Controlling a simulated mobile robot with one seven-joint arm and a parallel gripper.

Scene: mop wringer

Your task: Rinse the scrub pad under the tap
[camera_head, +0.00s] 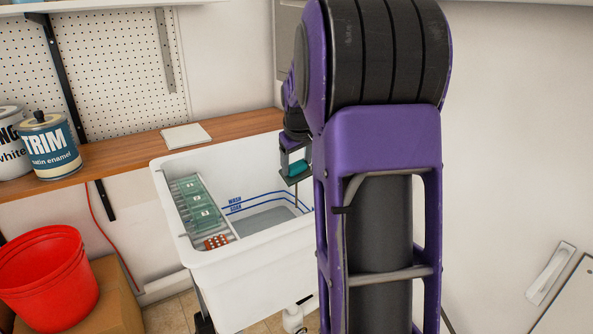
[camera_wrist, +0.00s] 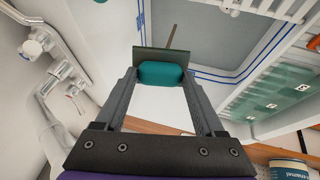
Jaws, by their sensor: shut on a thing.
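My gripper (camera_wrist: 164,78) is shut on the scrub pad, a teal block (camera_wrist: 161,74) with a dark green flat face (camera_wrist: 150,56). In the head view the pad (camera_head: 299,169) hangs above the right part of the white utility sink (camera_head: 250,282), apart from its floor. My gripper (camera_head: 294,155) is partly hidden there by my arm. A thin brown rod-like thing (camera_wrist: 171,38) shows beyond the pad; whether it touches the pad I cannot tell. A chrome tap (camera_wrist: 62,75) on the wall is left of my gripper in the wrist view; the head view hides it.
A rack with green numbered panels (camera_head: 200,207) and a red dotted piece (camera_head: 217,241) lies along the sink's left side. A wooden shelf (camera_head: 110,150) behind carries paint tins (camera_head: 50,146) and a white tile (camera_head: 186,136). A red bucket (camera_head: 48,280) stands on a box left.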

